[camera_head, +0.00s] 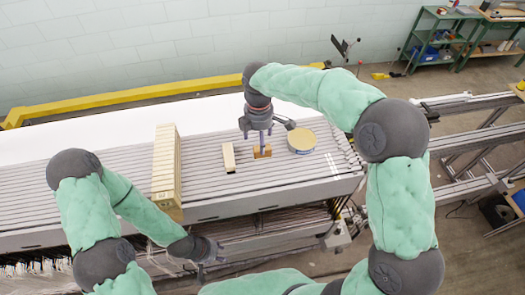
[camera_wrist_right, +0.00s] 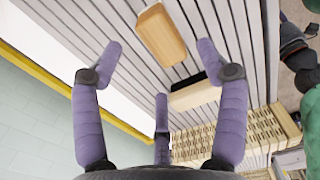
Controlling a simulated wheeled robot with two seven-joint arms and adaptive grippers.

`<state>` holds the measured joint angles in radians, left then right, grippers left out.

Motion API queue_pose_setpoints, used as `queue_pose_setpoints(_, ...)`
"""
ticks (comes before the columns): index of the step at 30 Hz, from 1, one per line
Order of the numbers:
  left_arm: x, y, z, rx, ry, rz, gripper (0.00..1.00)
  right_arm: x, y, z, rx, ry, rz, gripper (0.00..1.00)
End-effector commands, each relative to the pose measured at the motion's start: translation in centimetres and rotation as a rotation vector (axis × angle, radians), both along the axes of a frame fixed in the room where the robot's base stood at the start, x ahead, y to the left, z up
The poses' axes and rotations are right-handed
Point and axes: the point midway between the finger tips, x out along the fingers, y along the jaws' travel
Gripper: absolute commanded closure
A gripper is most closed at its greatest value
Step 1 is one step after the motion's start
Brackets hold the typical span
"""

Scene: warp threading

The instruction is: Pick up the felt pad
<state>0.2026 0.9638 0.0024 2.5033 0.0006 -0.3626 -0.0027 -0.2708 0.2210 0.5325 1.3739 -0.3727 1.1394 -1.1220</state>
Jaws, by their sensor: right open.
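A tan-orange block (camera_head: 262,152) with bevelled edges lies on the grey slatted top; it may be the felt pad, but its material is not clear. It also shows in the right wrist view (camera_wrist_right: 162,36). My right gripper (camera_head: 262,137) is above it, pointing down. In the right wrist view the right gripper (camera_wrist_right: 160,54) has its fingers spread and empty, with the block beyond the fingertips. My left gripper (camera_head: 209,252) hangs low in front of the slatted top's front edge, away from the block; whether it is open is too small to tell.
A cream bar (camera_head: 228,157) with a dark strip (camera_wrist_right: 188,80) lies left of the block. A round tan-topped disc (camera_head: 301,140) sits to its right. A tall cream slotted stack (camera_head: 166,170) stands further left. The slats between are clear.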

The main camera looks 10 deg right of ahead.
Motion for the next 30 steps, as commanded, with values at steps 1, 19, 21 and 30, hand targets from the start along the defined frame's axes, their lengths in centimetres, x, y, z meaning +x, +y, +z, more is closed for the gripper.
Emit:
queue_pose_setpoints(1,0.0,0.0,0.3,0.0,0.0,0.0,0.6,-0.1,-0.2,-0.4,-0.001,0.002,0.0,0.26)
queue_pose_setpoints(19,0.0,0.0,1.5,0.0,0.0,0.0,0.6,-0.1,-0.8,-5.0,0.0,0.0,0.0,0.26)
queue_pose_setpoints(21,0.0,0.0,1.5,0.0,0.0,0.0,0.6,-0.1,-0.8,-4.9,0.0,0.0,0.0,0.35)
queue_pose_setpoints(30,0.0,0.0,1.5,0.0,0.0,0.0,0.6,-0.1,-0.8,-4.9,0.0,0.0,-0.001,0.88)
